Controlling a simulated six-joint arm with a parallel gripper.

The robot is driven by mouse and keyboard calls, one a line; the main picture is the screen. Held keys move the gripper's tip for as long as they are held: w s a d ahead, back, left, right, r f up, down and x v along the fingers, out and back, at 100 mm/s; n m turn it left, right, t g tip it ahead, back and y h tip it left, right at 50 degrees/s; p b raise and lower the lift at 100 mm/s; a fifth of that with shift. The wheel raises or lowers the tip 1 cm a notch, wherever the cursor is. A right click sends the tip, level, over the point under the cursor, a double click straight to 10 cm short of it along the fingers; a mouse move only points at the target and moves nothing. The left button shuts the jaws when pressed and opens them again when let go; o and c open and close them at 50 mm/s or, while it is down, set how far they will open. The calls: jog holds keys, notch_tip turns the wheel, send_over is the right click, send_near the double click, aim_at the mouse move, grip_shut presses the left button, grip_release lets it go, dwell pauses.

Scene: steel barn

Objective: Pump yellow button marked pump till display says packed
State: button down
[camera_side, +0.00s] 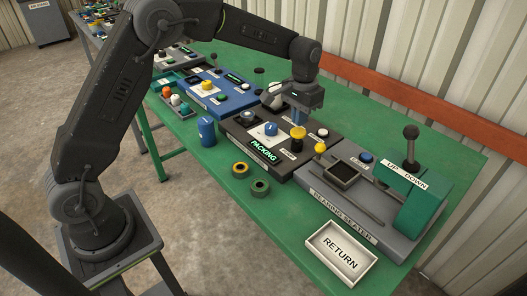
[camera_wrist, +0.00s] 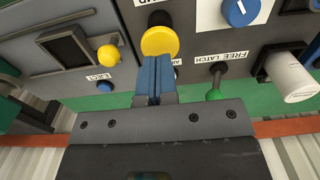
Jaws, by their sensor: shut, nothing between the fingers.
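The yellow button (camera_side: 298,133) sits on the dark control box (camera_side: 240,134). It also shows in the wrist view (camera_wrist: 160,41), beside a label that is partly cut off. The display (camera_side: 263,150) on the box's front reads "PACKING" in green. My gripper (camera_side: 299,121) is shut and empty, with its blue fingers pointing down at the far side of the yellow button. In the wrist view the fingertips (camera_wrist: 154,61) overlap the button's lower edge. I cannot tell whether they touch it.
A blue dial (camera_side: 270,128) and a green-tipped "FREE LATCH" lever (camera_wrist: 215,91) are near the button. The bearing seater (camera_side: 345,215), with a small yellow knob (camera_side: 320,148), stands to the right. A return tray (camera_side: 341,252), two rings and a blue cylinder (camera_side: 207,131) are in front.

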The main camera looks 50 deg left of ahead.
aim_at(299, 131)
jog(key=shift+f, duration=1.85)
dwell(0.5)
jog(key=shift+r, duration=3.8)
